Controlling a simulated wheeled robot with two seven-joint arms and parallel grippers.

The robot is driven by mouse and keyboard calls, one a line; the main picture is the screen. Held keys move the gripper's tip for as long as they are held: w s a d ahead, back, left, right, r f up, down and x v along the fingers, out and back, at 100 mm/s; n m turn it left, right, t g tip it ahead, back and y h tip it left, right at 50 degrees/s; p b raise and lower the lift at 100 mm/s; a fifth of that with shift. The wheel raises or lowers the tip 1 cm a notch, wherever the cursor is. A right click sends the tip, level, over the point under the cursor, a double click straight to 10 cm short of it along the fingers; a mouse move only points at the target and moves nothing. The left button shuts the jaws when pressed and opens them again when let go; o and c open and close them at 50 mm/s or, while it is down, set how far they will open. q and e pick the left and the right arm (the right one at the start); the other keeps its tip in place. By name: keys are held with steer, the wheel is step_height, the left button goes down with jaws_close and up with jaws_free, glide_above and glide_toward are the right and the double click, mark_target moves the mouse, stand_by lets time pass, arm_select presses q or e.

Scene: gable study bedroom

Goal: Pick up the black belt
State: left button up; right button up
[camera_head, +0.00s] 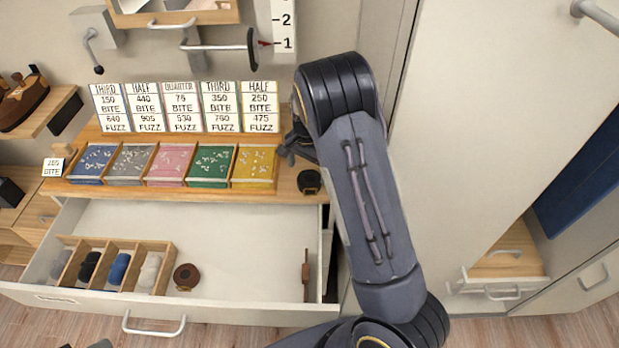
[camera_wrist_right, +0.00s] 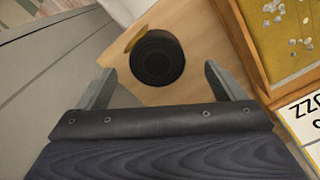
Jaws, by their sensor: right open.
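The black belt (camera_head: 309,181) appears as a dark rolled coil at the right end of the wooden ledge (camera_head: 285,190). In the right wrist view the same black coil (camera_wrist_right: 157,58) lies on bare wood, with a gold-coloured piece at its upper left edge. My right gripper (camera_head: 291,150) is above the ledge just up and left of the coil in the head view. In its wrist view the gripper (camera_wrist_right: 162,82) is open, with its fingers apart on either side of the coil and nothing held between them. My left gripper is not in view.
Below is an open white drawer (camera_head: 240,245) holding a wooden divider box (camera_head: 165,252) of rolled cloth items and a brown coil (camera_head: 187,277). The drawer's middle is clear.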

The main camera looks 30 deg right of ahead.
mark_target(308, 179)
steer(key=f+p, duration=0.1)
steer(key=f, duration=0.4)
steer(key=shift+s, duration=0.2)
steer(key=c, duration=1.1)
steer(key=shift+c, duration=0.2)
